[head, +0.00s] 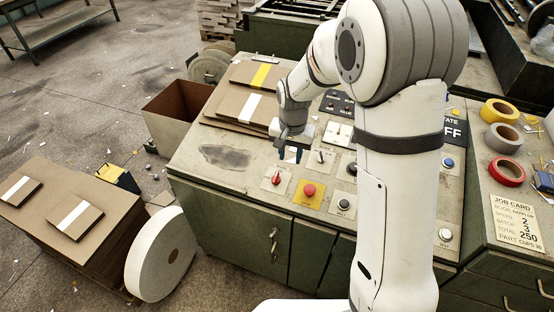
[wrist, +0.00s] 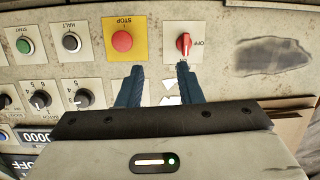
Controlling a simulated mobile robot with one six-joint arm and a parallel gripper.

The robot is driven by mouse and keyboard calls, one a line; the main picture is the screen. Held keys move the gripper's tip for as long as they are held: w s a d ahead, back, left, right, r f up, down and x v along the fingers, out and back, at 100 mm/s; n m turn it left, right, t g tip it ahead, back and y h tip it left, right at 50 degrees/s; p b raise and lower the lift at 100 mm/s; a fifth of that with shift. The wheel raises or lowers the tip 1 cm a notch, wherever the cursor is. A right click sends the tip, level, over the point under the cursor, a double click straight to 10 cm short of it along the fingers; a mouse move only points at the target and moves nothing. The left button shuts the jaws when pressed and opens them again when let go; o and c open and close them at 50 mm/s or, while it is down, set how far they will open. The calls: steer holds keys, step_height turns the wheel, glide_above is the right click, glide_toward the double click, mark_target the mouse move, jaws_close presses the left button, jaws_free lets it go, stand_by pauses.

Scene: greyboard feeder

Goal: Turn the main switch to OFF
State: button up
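The main switch (wrist: 184,44) is a small red rotary knob on a white plate in the wrist view. Its handle stands upright in that picture, and the word OFF is printed to its right. It also shows in the head view (head: 276,178) at the panel's front left. My gripper (wrist: 160,72) is open and empty, its two dark fingers apart. The right fingertip is just below the switch plate in the wrist view, and the left one is below the red stop button. In the head view my gripper (head: 290,152) hovers over the panel, behind the switch.
The red stop button (wrist: 122,41) on its yellow plate sits beside the switch. Halt (wrist: 71,42) and start (wrist: 25,46) buttons and several black knobs (wrist: 83,97) are near. Board stacks (head: 225,108) lie behind my gripper. A dark worn patch (head: 225,157) of panel is bare.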

steer(key=p, duration=0.1)
glide_above(275, 178)
steer(key=shift+m+g, duration=0.3)
steer(key=shift+m, duration=0.1)
step_height(275, 178, down, 6)
steer(key=shift+s+r, duration=0.1)
steer(key=shift+s, duration=0.05)
step_height(275, 178, down, 8)
steer(key=shift+f+p, duration=0.1)
steer(key=shift+p, duration=0.95)
steer(key=shift+c, duration=0.2)
